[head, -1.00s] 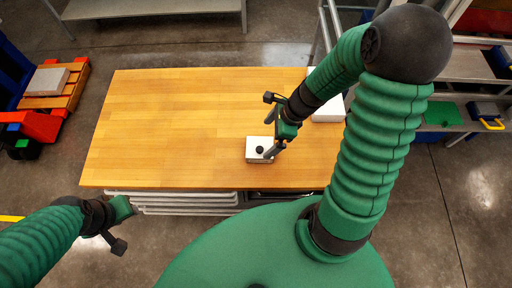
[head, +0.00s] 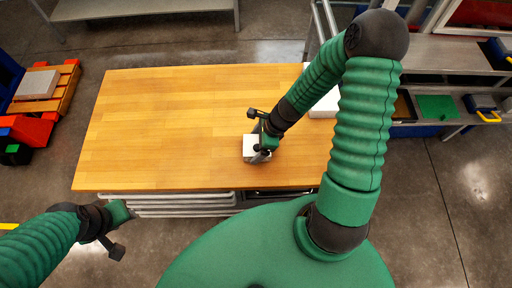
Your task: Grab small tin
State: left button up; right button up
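A small white box-shaped thing with a dark round piece on top, the likeliest small tin (head: 249,142), sits near the front edge of the wooden table. My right gripper (head: 261,154) is down at its right side, its fingers overlapping it in the picture. The fingers and the arm hide part of it, and I cannot tell whether they grip it. My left gripper (head: 127,212) is away from the table top, off its front left corner. Its fingers are too hidden to tell open from shut.
The wooden table (head: 170,120) is bare on its left and middle. A larger white box (head: 326,104) stands at its right edge, partly behind my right arm. A shelf unit (head: 455,55) stands at the right. A pallet (head: 55,98) with a grey block lies at the left.

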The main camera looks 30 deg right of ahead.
jog(key=shift+d, duration=0.2)
jog(key=c, duration=1.7)
jog(key=shift+r, duration=0.1)
